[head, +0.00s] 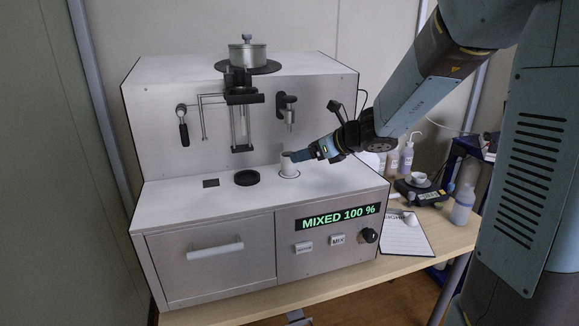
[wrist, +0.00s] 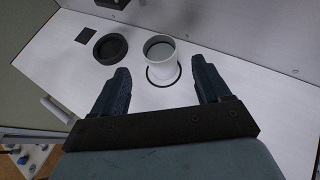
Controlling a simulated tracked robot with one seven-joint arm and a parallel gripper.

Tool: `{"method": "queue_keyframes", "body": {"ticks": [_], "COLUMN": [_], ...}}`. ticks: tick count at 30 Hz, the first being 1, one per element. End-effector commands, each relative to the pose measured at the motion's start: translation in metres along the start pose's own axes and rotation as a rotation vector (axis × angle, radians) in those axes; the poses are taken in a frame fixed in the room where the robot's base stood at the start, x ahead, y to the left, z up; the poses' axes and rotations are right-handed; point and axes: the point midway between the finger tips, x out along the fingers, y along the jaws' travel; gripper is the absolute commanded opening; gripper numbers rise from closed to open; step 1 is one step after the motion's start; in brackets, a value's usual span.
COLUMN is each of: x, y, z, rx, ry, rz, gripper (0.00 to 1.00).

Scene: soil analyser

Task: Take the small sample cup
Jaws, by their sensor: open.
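The small white sample cup (head: 288,165) stands upright on the analyser's white top, within a dark ring marking. In the wrist view the cup (wrist: 160,62) shows a grey interior or contents and stands just ahead of my fingers, roughly centred between them. My gripper (head: 296,157) reaches in from the right in the head view, close to the cup's upper part. In the wrist view my gripper (wrist: 160,82) is open, with one dark finger to each side and nothing clasped. Whether a finger touches the cup is not clear.
A black round dish (head: 247,178) sits left of the cup. The analyser's back panel (head: 230,120) carries a nozzle (head: 289,112) above the cup and a lidded pot (head: 247,54). A bottle (head: 463,205) stands on the table at right.

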Motion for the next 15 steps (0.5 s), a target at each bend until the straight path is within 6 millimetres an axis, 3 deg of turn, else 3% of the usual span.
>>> {"method": "queue_keyframes", "body": {"ticks": [3,15], "x": [0.017,0.046], "y": [0.0,0.0], "z": [-0.001,-0.004], "rx": [0.001,0.0], "ry": [0.001,0.002], "rz": [0.002,0.002], "gripper": [0.76,0.76]}}
